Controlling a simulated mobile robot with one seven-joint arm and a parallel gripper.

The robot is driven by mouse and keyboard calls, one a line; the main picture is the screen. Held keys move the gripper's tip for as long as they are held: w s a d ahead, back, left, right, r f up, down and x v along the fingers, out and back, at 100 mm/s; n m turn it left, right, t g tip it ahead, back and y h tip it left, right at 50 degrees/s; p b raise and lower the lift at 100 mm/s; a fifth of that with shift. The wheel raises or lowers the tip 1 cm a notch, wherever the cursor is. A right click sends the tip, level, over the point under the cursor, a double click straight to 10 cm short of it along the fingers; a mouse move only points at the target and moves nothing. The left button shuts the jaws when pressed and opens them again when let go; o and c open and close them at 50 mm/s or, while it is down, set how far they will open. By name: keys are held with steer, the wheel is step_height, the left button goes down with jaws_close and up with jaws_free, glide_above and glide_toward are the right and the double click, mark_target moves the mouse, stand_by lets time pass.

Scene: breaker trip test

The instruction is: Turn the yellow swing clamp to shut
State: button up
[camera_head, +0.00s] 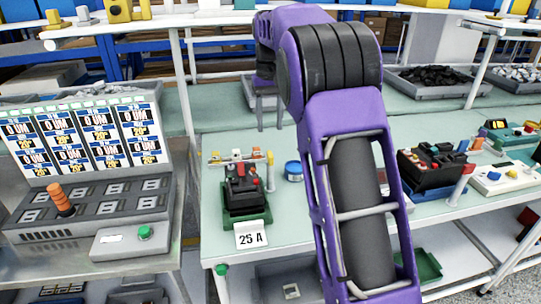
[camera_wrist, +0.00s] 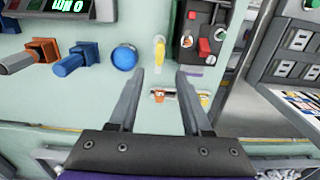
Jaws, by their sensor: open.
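The yellow swing clamp (camera_head: 270,158) shows in the head view as a yellow-topped part on a post, just right of a black breaker unit with red parts (camera_head: 241,190) in a green holder. In the wrist view the yellow clamp (camera_wrist: 160,50) lies beyond my fingertips, left of the black breaker unit (camera_wrist: 200,38). My gripper (camera_wrist: 160,72) is open, with nothing between its fingers. In the head view my gripper (camera_head: 270,128) hangs above and behind the clamp, apart from it. I cannot tell how far the clamp is turned.
A blue round item (camera_head: 293,170) stands right of the clamp; it also shows in the wrist view (camera_wrist: 124,57). A "25 A" card (camera_head: 251,235) is in front of the breaker. A panel with displays (camera_head: 88,150) stands left. Another black unit (camera_head: 432,172) stands right.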

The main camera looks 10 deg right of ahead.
mark_target(270, 154)
step_height(270, 154, down, 9)
steer(key=shift+f+b, duration=0.2)
steer(key=shift+b, duration=0.55)
jaws_close()
